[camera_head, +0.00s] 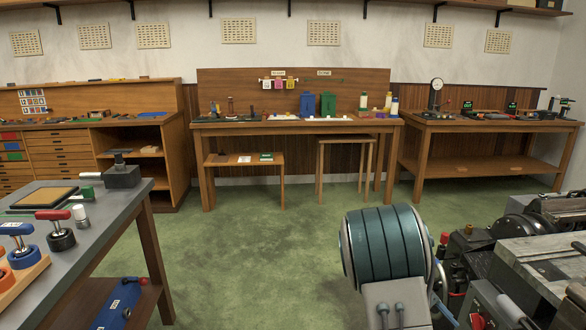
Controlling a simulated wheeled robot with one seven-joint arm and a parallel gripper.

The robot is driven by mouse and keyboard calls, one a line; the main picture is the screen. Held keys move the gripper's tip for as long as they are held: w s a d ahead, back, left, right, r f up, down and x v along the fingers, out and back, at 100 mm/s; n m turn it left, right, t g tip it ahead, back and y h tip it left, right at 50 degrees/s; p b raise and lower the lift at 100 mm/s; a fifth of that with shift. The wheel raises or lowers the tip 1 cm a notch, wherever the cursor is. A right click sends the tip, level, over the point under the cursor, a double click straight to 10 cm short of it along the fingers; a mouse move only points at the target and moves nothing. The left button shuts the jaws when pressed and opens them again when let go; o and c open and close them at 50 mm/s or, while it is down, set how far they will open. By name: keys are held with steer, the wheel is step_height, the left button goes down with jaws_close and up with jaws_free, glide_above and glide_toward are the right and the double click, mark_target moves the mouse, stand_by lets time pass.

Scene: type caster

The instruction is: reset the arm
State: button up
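My gripper is not in view in the head camera, and I cannot tell whether it is open or shut. No part that I can surely call my arm shows.
A grey-topped bench (118,211) with stamps stands at the left. A teal ribbed drum (385,246) and grey machinery (545,262) fill the front right. A wooden workbench (300,124) is at the back; another bench (490,126) stands right. Green floor (245,235) is clear in the middle.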

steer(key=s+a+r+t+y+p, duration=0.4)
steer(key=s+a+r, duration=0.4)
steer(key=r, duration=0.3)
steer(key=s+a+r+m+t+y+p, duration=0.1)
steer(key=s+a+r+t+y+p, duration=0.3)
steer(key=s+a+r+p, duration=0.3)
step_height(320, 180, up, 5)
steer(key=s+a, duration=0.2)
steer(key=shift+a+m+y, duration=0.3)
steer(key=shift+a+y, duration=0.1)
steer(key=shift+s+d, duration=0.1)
